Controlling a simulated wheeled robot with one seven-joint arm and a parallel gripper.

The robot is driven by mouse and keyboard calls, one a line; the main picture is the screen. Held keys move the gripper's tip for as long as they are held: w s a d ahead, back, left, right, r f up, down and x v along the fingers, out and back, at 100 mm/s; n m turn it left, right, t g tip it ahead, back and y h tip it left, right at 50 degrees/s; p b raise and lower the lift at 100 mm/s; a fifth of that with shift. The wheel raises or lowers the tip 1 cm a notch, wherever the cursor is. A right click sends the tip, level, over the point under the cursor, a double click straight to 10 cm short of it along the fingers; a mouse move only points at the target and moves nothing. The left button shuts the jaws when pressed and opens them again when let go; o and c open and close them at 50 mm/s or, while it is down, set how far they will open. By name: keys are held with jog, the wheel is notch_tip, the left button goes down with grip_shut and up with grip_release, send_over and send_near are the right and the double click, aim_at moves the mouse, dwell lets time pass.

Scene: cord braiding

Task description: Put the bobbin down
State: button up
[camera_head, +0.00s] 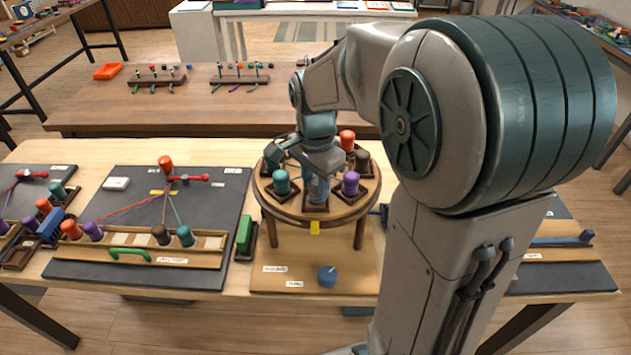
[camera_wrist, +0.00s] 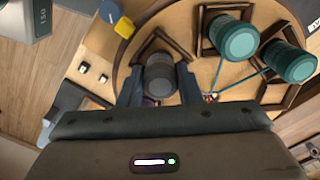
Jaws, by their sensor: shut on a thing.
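My gripper (camera_head: 318,181) points down over the near edge of the round wooden stand (camera_head: 308,213). In the wrist view its fingers (camera_wrist: 160,88) are shut on either side of a dark grey bobbin (camera_wrist: 160,78). The bobbin's end shows between the fingers, upright, at a square wooden holder (camera_wrist: 153,40) on the stand. I cannot tell whether it touches the holder's floor. In the head view the gripper hides most of this bobbin.
Teal bobbins (camera_wrist: 241,41) stand in neighbouring holders, with cords running inward. A purple bobbin (camera_head: 351,183), a brown one (camera_head: 362,160) and an orange one (camera_head: 347,139) also stand on the stand. A blue knob (camera_head: 327,276) sits in front. A dark board (camera_head: 118,205) lies left.

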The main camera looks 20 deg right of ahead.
aim_at(315, 182)
jog(key=shift+f+b, duration=0.35)
jog(key=shift+f, duration=0.1)
jog(key=o, duration=1)
jog(key=shift+r, duration=0.1)
notch_tip(315, 182, up, 11)
jog(key=s+f+n+t, duration=0.1)
jog(key=s+f+n, duration=0.1)
jog(key=s+n, duration=0.2)
jog(key=s+f+n+t, duration=0.1)
jog(key=s+f+n, duration=0.2)
jog(key=s+n, duration=0.1)
jog(key=s+f+n+t, duration=0.1)
jog(key=s+f+n, duration=0.2)
jog(key=s, duration=0.3)
jog(key=shift+s+n+p, duration=0.1)
jog(key=shift+n+p, duration=0.3)
jog(key=shift+n, duration=0.4)
